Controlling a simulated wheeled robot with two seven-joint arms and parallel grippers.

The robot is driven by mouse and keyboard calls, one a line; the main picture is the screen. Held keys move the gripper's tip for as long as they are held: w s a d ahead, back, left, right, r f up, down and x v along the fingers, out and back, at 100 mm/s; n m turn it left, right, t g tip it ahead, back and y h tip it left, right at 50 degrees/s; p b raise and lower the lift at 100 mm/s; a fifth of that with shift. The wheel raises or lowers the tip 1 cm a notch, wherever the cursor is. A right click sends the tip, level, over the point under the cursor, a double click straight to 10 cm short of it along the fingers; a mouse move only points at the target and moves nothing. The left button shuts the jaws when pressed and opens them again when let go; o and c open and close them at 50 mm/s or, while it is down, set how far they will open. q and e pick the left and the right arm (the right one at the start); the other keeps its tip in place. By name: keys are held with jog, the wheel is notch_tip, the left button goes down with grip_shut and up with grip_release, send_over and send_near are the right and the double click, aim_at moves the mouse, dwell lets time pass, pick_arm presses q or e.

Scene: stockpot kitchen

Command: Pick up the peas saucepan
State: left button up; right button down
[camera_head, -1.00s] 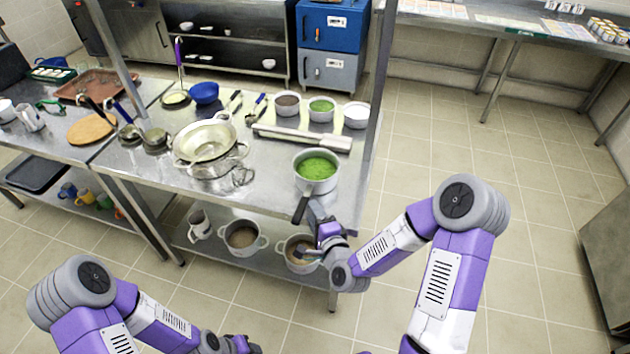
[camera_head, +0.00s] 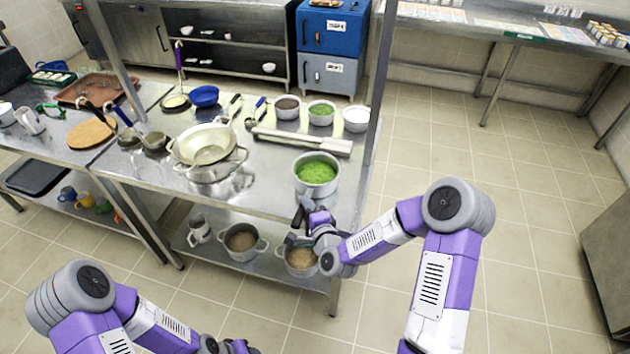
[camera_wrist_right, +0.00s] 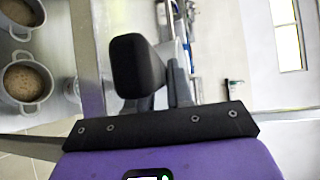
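The peas saucepan (camera_head: 316,188) is a grey metal pan filled with green peas. It stands upright at the front right corner of the steel table (camera_head: 245,195). My right gripper (camera_head: 300,222) is at the table's front edge, just below the pan in the head view. The pan's dark handle cannot be told apart from the dark gripper parts there. In the right wrist view a black block (camera_wrist_right: 139,66) fills the middle, and the pan does not show. Whether the fingers are closed is unclear. My left gripper (camera_head: 236,347) is cut off at the bottom edge.
A colander (camera_head: 203,145) on a pot stands left of the saucepan. A long steel utensil (camera_head: 300,140) lies behind it, with several small bowls beyond. A table post (camera_head: 376,80) rises at the right. Pots (camera_head: 241,240) stand on the lower shelf. The floor at right is clear.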

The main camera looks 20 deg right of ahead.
jog(key=shift+r+p, duration=1.2)
jog(key=shift+r, duration=4)
jog(key=shift+f, duration=0.1)
